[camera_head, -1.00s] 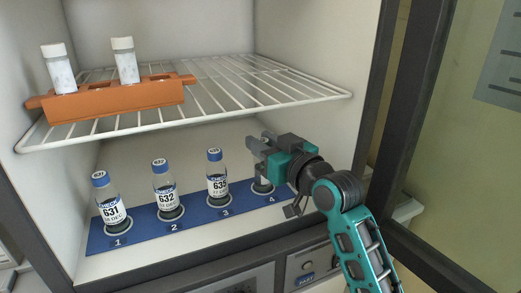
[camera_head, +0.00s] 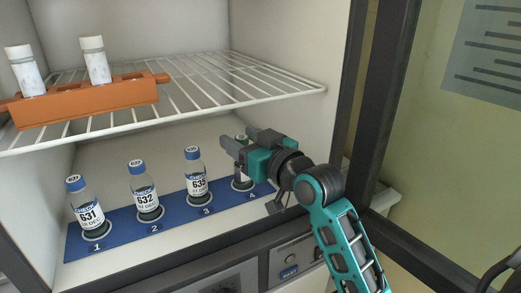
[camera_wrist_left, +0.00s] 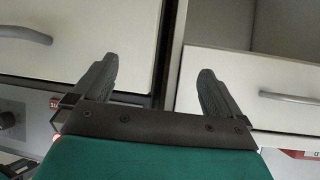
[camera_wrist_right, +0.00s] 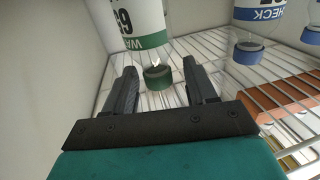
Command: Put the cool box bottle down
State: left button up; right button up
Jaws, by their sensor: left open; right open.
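The cool box bottle (camera_head: 241,184) stands upright at place 4 of the blue mat (camera_head: 222,202), partly hidden behind my right gripper (camera_head: 230,145). In the right wrist view it shows inverted, with a white label (camera_wrist_right: 137,15) and a green cap (camera_wrist_right: 158,77). The cap lies between the two spread fingers of my right gripper (camera_wrist_right: 159,72), with a visible gap on each side. My left gripper (camera_wrist_left: 157,72) is open and empty, in front of pale drawers, and outside the head view.
Above is a wire shelf (camera_head: 215,90) with an orange rack (camera_head: 85,100) holding two white-capped vials. The incubator's dark door frame (camera_head: 365,110) is close at right.

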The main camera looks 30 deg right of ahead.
jog(key=s+d+p, duration=0.1)
jog(key=s+p, duration=0.1)
jog(key=s, duration=0.9)
jog(key=shift+s+d+p, duration=0.2)
jog(key=shift+d+p, duration=0.1)
jog(key=shift+p, duration=0.1)
dwell(0.9)
